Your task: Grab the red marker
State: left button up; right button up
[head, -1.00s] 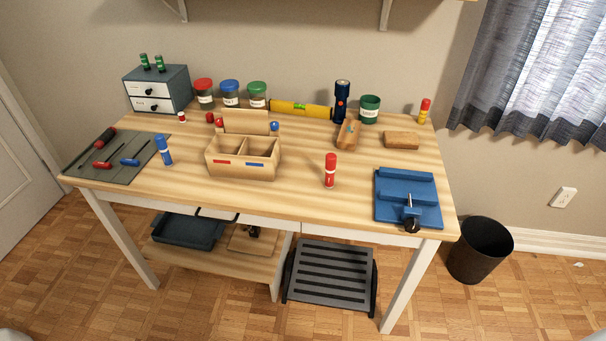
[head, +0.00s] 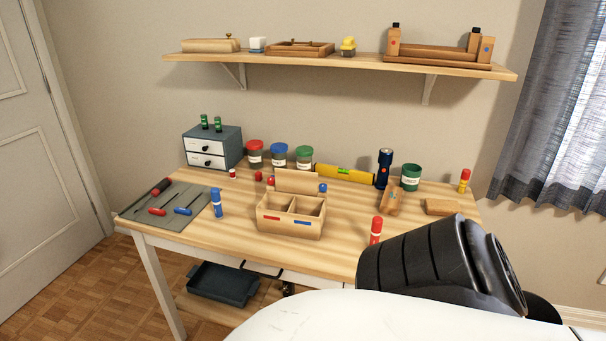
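The red marker (head: 376,231) stands upright on the desk, right of the wooden divided caddy (head: 290,229). Its lower part is close to my dark arm link, which covers the desk's front right in the head view. A blue marker (head: 217,204) stands upright at the left, beside the grey tool mat (head: 172,208). A large white and black part of my arm fills the lower right. Neither gripper's fingers are in view.
A small drawer cabinet (head: 213,148), lidded jars, a yellow level (head: 344,173), a dark flashlight (head: 385,168) and a green cup (head: 411,177) line the back. A wall shelf (head: 340,64) hangs above. The blue vise seen earlier is hidden.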

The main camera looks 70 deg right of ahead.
aim_at(374, 237)
jog(key=u, duration=0.05)
jog(key=i, duration=0.75)
jog(key=z, duration=2.35)
